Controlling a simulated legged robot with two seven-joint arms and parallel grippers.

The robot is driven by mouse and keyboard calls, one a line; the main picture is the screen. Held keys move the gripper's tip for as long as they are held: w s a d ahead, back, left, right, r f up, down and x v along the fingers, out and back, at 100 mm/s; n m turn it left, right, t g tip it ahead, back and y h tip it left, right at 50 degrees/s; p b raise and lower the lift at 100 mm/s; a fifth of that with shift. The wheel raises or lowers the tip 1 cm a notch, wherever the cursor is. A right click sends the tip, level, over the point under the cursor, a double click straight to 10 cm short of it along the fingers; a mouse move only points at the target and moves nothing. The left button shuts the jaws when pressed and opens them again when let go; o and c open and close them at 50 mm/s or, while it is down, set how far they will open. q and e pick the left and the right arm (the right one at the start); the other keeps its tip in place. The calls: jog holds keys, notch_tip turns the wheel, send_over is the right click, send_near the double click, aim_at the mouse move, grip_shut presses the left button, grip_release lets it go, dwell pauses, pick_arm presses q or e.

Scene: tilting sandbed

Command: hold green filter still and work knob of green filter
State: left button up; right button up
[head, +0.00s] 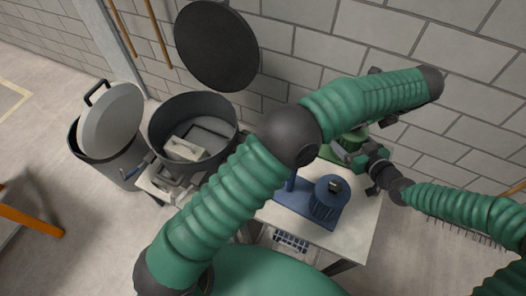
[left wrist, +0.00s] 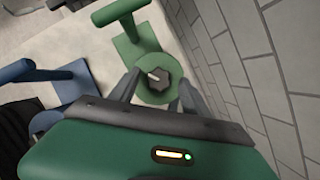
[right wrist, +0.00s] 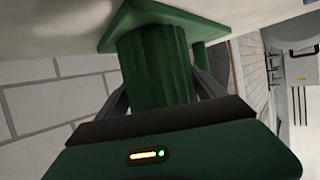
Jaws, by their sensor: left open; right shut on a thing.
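The green filter (head: 350,141) stands at the far right of the table, partly hidden by my arms in the head view. In the left wrist view, its round top carries a grey knob (left wrist: 157,77). My left gripper (left wrist: 158,92) is open above the filter, its fingers on either side of the knob; I cannot tell whether they touch it. In the right wrist view, my right gripper (right wrist: 160,85) is shut on the ribbed green body (right wrist: 155,62) from the side. The left fingertips are hard to make out in the head view.
A blue filter (head: 328,203) on a blue base stands nearer on the table (head: 358,232). A dark round vessel (head: 160,135) with its lid raised and a grey bin (head: 90,150) stand to the left. A block wall (head: 480,120) rises close behind the table.

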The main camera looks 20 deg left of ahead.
aim_at(356, 135)
pick_arm(q)
jog(key=m, duration=0.2)
jog(key=m+t+h, duration=0.1)
jog(key=m, duration=0.2)
jog(key=shift+s+a+m+h, duration=0.2)
jog(key=shift+a+m+h, duration=0.2)
jog(key=d+v, duration=0.1)
jog(key=v, duration=1.2)
jog(key=w+a+f+m+g+h, duration=0.35)
jog(key=a+m+h, duration=0.3)
jog(key=m, duration=1.45)
pick_arm(e)
notch_tip(356, 135, up, 3)
jog(key=p, duration=0.2)
jog(key=shift+f+p, duration=0.15)
jog(key=shift+p, duration=0.15)
jog(key=shift+r+p, duration=0.9)
pick_arm(q)
jog(key=s+a+f+m+y, duration=0.1)
jog(key=s+a+f+m, duration=0.2)
jog(key=s+a+m, duration=0.3)
jog(key=s+a+f+m+t+y, duration=0.1)
jog(key=s+a+f+m, duration=0.3)
jog(key=s, duration=0.4)
jog(key=s+a+f+m+t+y, duration=0.1)
jog(key=s+a+f+m+y, duration=0.1)
jog(key=s+a+f+m, duration=0.2)
jog(key=s+a+m, duration=0.3)
jog(key=m, duration=0.1)
jog(key=shift+s+a+y, duration=0.35)
